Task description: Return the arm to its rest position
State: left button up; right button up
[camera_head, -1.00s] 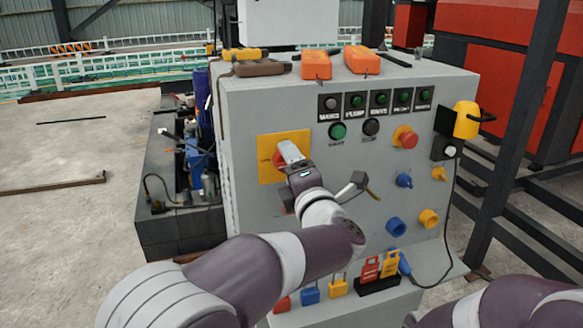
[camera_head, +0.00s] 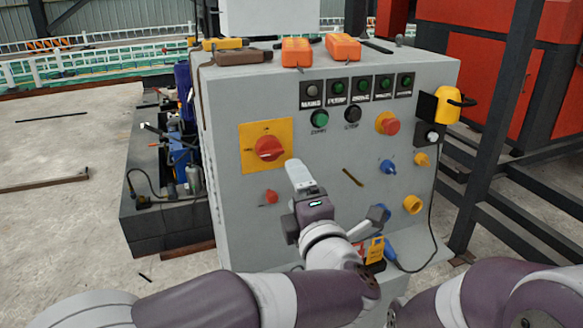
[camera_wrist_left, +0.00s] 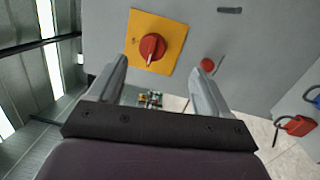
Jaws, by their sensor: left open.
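My left gripper (camera_head: 338,188) is in front of the grey control cabinet, below and right of the red rotary knob (camera_head: 269,149) on its yellow plate (camera_head: 248,131). The gripper is open and empty, with one finger on each side. In the left wrist view both fingers (camera_wrist_left: 160,75) stand wide apart, and the knob (camera_wrist_left: 152,47) shows beyond them, apart from the fingers. My left arm reaches in from the lower left. A link of my right arm shows at the lower right; its gripper is out of view.
The cabinet (camera_head: 225,205) carries several buttons, a red stop button (camera_head: 390,124), blue and yellow knobs, and a yellow box (camera_head: 447,105) at its right. Orange devices (camera_head: 343,47) lie on top. Dark steel posts (camera_head: 500,110) stand to the right. Open floor (camera_head: 55,145) lies left.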

pick_arm(q)
jog(key=a+f+m+g+h, duration=0.3)
jog(key=a+f+m+g, duration=0.15)
jog(key=f+m, duration=0.35)
jog(key=a+f+m+g+h, duration=0.3)
jog(key=a+f+m+h, duration=0.15)
jog(key=f+m, duration=0.3)
jog(key=s+a+f+m+g+y, duration=0.25)
jog(key=s+a+f+g, duration=0.35)
jog(key=s, duration=0.3)
jog(key=s+a+f+m+g+y, duration=0.1)
jog(key=s+a+f+m+g, duration=0.4)
jog(key=s+a, duration=0.4)
notch_tip(320, 180, up, 19)
jog(key=d+n+t+p, duration=0.1)
jog(key=p, duration=1.9)
jog(key=shift+d+f, duration=0.2)
jog(key=shift+d, duration=0.05)
jog(key=shift+t, duration=0.25)
jog(key=shift+c, duration=0.3)
